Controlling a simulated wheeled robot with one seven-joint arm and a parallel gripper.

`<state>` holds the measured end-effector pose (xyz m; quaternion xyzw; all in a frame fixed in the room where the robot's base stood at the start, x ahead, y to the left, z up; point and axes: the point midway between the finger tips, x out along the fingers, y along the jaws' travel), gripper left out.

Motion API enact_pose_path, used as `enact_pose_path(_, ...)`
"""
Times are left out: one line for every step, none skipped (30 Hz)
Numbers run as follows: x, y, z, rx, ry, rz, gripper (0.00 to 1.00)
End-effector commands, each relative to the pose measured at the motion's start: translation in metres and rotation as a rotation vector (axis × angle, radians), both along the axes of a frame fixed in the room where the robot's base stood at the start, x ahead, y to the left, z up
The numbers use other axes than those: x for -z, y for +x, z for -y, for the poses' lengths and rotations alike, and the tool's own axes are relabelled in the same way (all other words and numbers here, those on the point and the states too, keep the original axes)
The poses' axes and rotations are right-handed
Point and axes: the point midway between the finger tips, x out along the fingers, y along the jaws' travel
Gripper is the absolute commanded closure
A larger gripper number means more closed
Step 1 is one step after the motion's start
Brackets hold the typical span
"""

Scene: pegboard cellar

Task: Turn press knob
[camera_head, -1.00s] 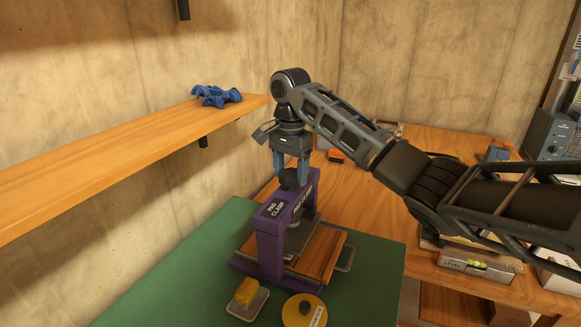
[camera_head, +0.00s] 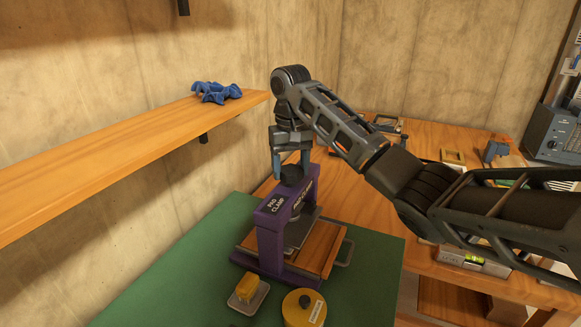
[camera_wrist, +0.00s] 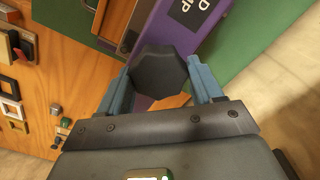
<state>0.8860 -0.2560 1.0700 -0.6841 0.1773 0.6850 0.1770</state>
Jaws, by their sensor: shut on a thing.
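The purple press (camera_head: 270,236), lettered "PAD CLAMP", stands upright on the green mat (camera_head: 180,275). Its dark faceted knob (camera_head: 291,174) sits on top of the frame. My gripper (camera_head: 291,170) points down over the press and is shut on the knob. In the wrist view the knob (camera_wrist: 158,75) lies between the two blue fingers of my gripper (camera_wrist: 160,82), with the purple frame (camera_wrist: 178,30) behind it. Under the press lies a wooden board (camera_head: 318,250) with a grey plate on it.
A yellow block on a small tray (camera_head: 246,293) and a round yellow tin (camera_head: 304,308) stand in front of the press. A wooden shelf (camera_head: 120,152) with a blue object (camera_head: 216,92) is at left. The wooden workbench (camera_head: 390,215) holds several items at right.

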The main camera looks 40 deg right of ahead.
Motion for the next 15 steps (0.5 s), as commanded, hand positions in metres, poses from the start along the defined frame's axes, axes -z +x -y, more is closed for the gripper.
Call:
enact_pose_path(-0.0007,-0.0001,0.0008,-0.043,0.0,0.001,0.65)
enact_pose_path(-0.0007,-0.0002,0.0007,-0.072,0.0,0.001,0.65)
enact_pose_path(-0.0007,-0.0002,0.0007,-0.109,0.0,0.001,0.65)
enact_pose_path(-0.0007,-0.0002,0.0007,-0.138,0.0,0.001,0.65)
enact_pose_path(-0.0007,-0.0003,0.0007,-0.167,0.0,0.001,0.65)
enact_pose_path(-0.0007,-0.0003,0.0007,-0.204,0.0,0.001,0.65)
enact_pose_path(-0.0007,-0.0003,0.0007,-0.233,0.0,0.001,0.65)
enact_pose_path(-0.0007,-0.0004,0.0007,-0.261,-0.001,0.002,0.65)
enact_pose_path(-0.0007,-0.0004,0.0007,-0.299,-0.001,0.002,0.65)
enact_pose_path(-0.0007,-0.0004,0.0007,-0.328,-0.001,0.002,0.65)
enact_pose_path(-0.0007,-0.0004,0.0007,-0.356,0.0,0.002,0.65)
enact_pose_path(-0.0007,-0.0005,0.0007,-0.394,0.0,0.002,0.65)
enact_pose_path(-0.0008,-0.0005,0.0007,-0.423,0.0,0.002,0.65)
enact_pose_path(-0.0008,-0.0005,0.0007,-0.451,0.0,0.002,0.65)
enact_pose_path(-0.0008,-0.0005,0.0007,-0.489,0.0,0.002,0.65)
